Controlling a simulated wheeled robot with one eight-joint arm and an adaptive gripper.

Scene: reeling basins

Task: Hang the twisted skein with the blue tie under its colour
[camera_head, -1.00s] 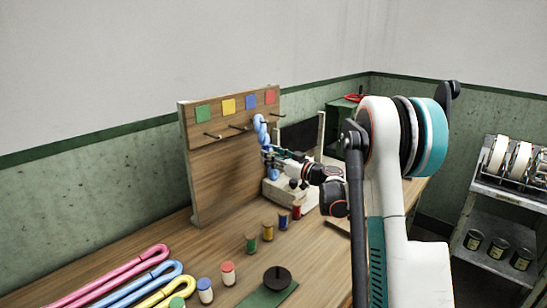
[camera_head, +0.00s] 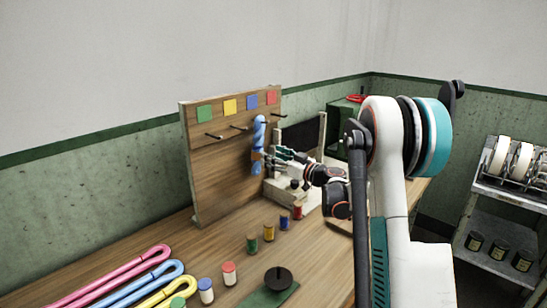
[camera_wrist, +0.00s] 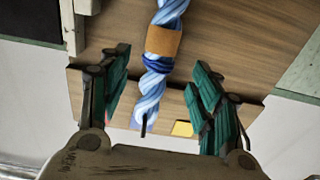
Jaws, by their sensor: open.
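The twisted blue skein (camera_head: 258,137) hangs upright at the peg under the blue square (camera_head: 252,101) on the wooden board (camera_head: 215,165). In the wrist view the skein (camera_wrist: 172,14) has a brown band (camera_wrist: 163,41) and a blue tie (camera_wrist: 157,64). A dark peg tip (camera_wrist: 143,128) shows at its upper loop. In the wrist view my gripper (camera_wrist: 160,78) is open, with a finger on each side of the skein and gaps between.
Green (camera_head: 204,113), yellow (camera_head: 229,106) and red (camera_head: 270,97) squares mark the other pegs, which look empty. Several small spools (camera_head: 268,231) stand in front of the board. Pink, blue and yellow skeins (camera_head: 120,272) lie at the front left. A pale device (camera_head: 285,190) stands right of the board.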

